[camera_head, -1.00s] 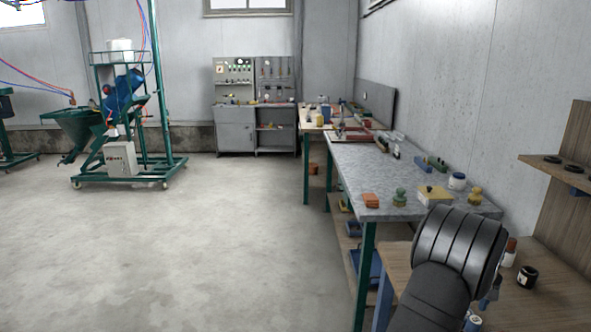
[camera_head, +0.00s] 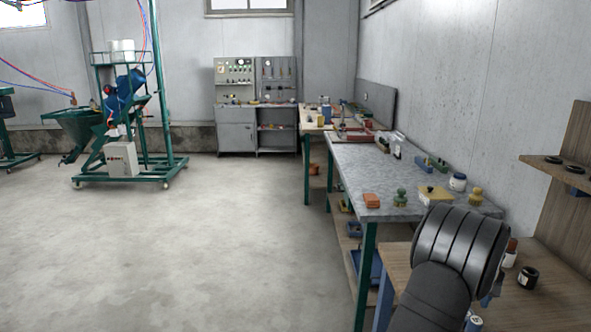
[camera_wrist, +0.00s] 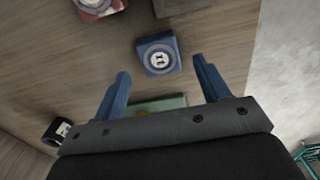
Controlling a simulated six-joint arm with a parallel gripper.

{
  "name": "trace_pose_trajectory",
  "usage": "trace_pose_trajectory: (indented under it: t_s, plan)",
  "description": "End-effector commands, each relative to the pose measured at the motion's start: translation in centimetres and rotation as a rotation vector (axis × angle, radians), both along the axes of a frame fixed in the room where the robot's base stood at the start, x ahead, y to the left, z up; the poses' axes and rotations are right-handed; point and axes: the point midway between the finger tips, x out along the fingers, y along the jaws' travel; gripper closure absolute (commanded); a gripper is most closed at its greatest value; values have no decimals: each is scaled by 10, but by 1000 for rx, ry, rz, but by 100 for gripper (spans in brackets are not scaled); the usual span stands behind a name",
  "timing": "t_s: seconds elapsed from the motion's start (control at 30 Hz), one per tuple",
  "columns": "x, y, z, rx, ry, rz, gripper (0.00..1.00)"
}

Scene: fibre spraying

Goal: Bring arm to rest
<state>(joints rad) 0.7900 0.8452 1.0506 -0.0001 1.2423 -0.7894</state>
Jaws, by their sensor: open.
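In the wrist view my gripper (camera_wrist: 160,90) is open, with its two blue fingers spread wide and nothing held between them. It hangs over a wooden surface. A blue block with a round dark and white top (camera_wrist: 158,53) lies beyond the fingertips, apart from them. A green item (camera_wrist: 158,103) is partly hidden behind the gripper's body. In the head view my dark arm link (camera_head: 460,250) stands at the lower right over the wooden bench (camera_head: 398,258); the gripper itself is mostly hidden behind it.
A grey-topped table (camera_head: 375,170) carries an orange block (camera_head: 372,201), a white jar (camera_head: 458,182) and other small items. A black jar (camera_head: 528,277) stands on the wooden bench. A wooden shelf (camera_head: 545,160) rises at the right. Open concrete floor (camera_head: 200,240) lies to the left.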

Motion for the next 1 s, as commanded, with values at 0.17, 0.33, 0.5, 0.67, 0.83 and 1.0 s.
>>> trace_pose_trajectory:
  t_s: [0.17, 0.33, 0.5, 0.67, 0.83, 1.0]
  plan:
    - [0, 0, 37, -2, -2, 0, 31]
    - [0, 0, 71, -2, -2, 0, 31]
    - [-1, 1, 58, 5, 5, 0, 31]
    - [0, 0, 25, 4, 4, 0, 31]
    - [-1, 1, -9, 5, 4, 0, 31]
    - [-1, 1, -43, 4, 4, 0, 31]
